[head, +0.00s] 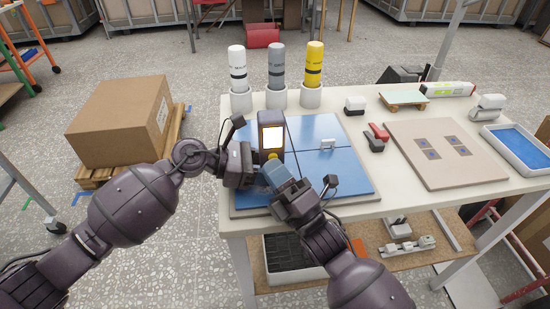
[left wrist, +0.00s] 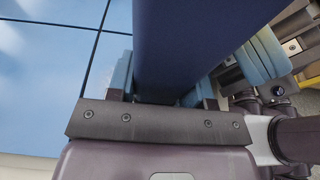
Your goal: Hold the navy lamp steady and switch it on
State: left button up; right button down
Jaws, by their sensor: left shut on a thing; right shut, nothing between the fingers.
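The navy lamp (head: 263,121) stands upright on the blue tiled board, its front panel bright white with a yellow button below. My left gripper (head: 250,166) is shut on the lamp's lower part from the left. In the left wrist view the lamp's navy body (left wrist: 190,40) sits between the blue finger pads. My right gripper (head: 272,171) is shut and empty, its fingertips close in front of the lamp just below the button; I cannot tell whether they touch it. Its blue fingers also show beside the lamp in the left wrist view (left wrist: 262,55).
The blue board (head: 345,182) carries a small white handle piece (head: 328,144). White, grey and yellow bottles (head: 314,66) stand in cups behind the lamp. A red and dark clip (head: 377,136), a beige board (head: 440,170) and a blue-lined tray (head: 522,148) lie to the right.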

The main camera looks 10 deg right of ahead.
jog(key=shift+s, duration=0.55)
jog(key=shift+s, duration=3)
pick_arm(q)
jog(key=o, duration=0.9)
jog(key=shift+c, duration=0.2)
